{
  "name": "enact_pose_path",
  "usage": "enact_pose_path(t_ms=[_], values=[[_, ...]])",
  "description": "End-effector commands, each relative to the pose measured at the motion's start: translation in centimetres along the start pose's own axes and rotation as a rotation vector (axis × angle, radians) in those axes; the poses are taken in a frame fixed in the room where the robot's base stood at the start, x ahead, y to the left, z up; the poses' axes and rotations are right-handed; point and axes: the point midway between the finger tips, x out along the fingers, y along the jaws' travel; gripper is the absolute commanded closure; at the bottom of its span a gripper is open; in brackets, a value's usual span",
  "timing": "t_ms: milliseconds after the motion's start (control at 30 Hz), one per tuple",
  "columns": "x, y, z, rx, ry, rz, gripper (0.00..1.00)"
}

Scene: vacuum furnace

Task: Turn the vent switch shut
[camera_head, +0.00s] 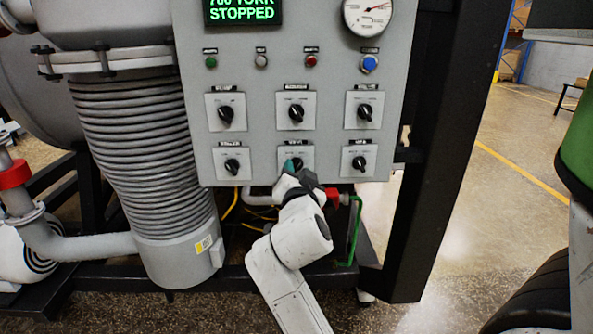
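A grey control panel (330,90) carries two rows of black rotary switches on white plates. The labels are too small to read, so I cannot tell for sure which switch is the vent switch. My gripper (293,169) is at the lower middle switch (296,151), in front of its knob and hiding most of it. A teal fingertip shows there; I cannot tell whether the fingers touch or grip the knob. The lower left switch (232,164) and lower right switch (359,162) are uncovered, their knobs tilted.
A green screen (243,12) reads "STOPPED", beside a round gauge (367,18). Small buttons line the panel above the switches. A ribbed grey cylinder (135,140) stands left and a black post (430,150) right. Pipes and a green tube (354,230) run below.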

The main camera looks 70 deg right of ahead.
Motion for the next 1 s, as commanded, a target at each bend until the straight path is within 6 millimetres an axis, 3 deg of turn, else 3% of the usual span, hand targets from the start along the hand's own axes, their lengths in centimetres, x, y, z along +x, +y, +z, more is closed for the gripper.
enact_pose_path(t_ms=[367,767,1000], values=[[0.63,0.02,0.01,0.000,0.000,0.000,0.63],[0.60,0.02,0.02,0.000,-0.001,0.000,1.00],[0.59,0.03,0.02,0.000,-0.001,0.001,1.00]])
